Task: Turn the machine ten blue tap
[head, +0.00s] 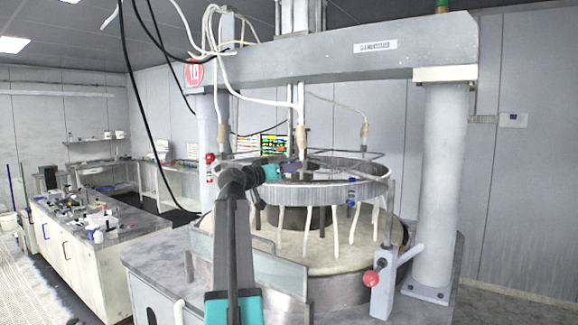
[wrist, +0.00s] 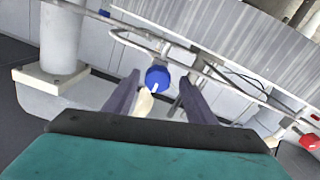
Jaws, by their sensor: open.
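In the wrist view the blue tap (wrist: 157,78) is a round blue knob with a white pointer mark, below a curved grey pipe. My gripper (wrist: 159,82) is open, with one dark finger on each side of the tap in the picture. I cannot tell whether the fingertips reach the tap's depth; neither finger clearly touches it. In the head view my gripper (head: 292,166) is at the machine's upper ring, partly hidden by its own wrist. A small blue part (head: 351,190) hangs on the ring to its right, seemingly the tap. A red sign (head: 194,72) reads 10.
A thick white column (head: 443,180) stands right. In the wrist view a red knob (wrist: 311,141) sits lower right and a column (wrist: 60,45) left.

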